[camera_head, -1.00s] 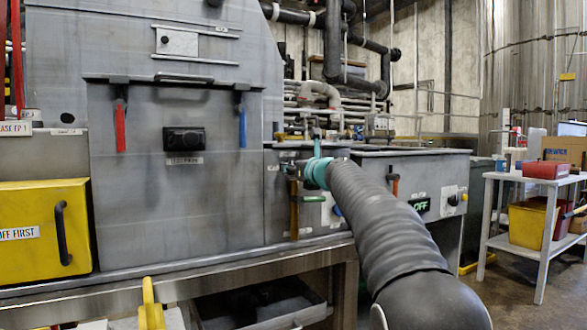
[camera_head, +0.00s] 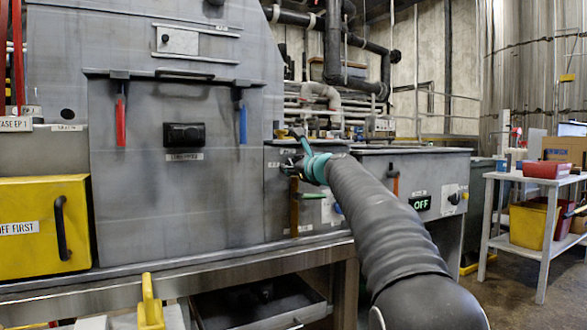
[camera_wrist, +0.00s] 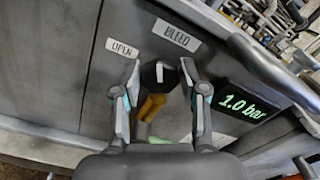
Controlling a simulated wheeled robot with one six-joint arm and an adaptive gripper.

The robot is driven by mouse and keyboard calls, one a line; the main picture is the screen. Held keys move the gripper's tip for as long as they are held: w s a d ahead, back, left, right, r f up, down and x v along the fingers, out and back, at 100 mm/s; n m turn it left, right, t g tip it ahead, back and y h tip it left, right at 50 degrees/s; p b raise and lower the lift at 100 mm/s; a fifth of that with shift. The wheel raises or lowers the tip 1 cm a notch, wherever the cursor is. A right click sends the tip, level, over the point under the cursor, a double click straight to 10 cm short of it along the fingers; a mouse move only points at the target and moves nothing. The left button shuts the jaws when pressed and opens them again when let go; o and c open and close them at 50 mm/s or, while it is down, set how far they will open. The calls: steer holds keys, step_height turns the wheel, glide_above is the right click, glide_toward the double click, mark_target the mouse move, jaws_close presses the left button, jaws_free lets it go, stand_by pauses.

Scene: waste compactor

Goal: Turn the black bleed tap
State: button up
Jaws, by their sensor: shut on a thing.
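The black bleed tap (camera_wrist: 155,76) is a dark faceted knob with a small pale mark, below the white BLEED label (camera_wrist: 176,35) in the wrist view. An OPEN label (camera_wrist: 122,47) sits to its upper left. My gripper (camera_wrist: 159,73) has one finger on each side of the tap and is shut on it. A brass-coloured pipe (camera_wrist: 151,105) shows below the tap. In the head view my gripper (camera_head: 290,160) is at the grey panel, and the tap is hidden by it and my arm.
A green "1.0 bar" display (camera_wrist: 243,106) is right of the tap. A green handle (camera_head: 313,196) is below my gripper. An orange-handled lever (camera_head: 395,185) and an OFF display (camera_head: 420,203) are to the right. A yellow box (camera_head: 40,228) stands at left.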

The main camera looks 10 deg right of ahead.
steer(key=n+b, duration=0.3)
steer(key=n, duration=0.7)
steer(key=shift+a+f+n+b, duration=0.1)
steer(key=shift+f+n+b, duration=0.05)
steer(key=shift+n+b, duration=0.2)
stand_by(0.4)
steer(key=o, duration=1.1)
steer(key=shift+s, duration=0.15)
steer(key=v, duration=1.1)
steer(key=shift+s, duration=0.35)
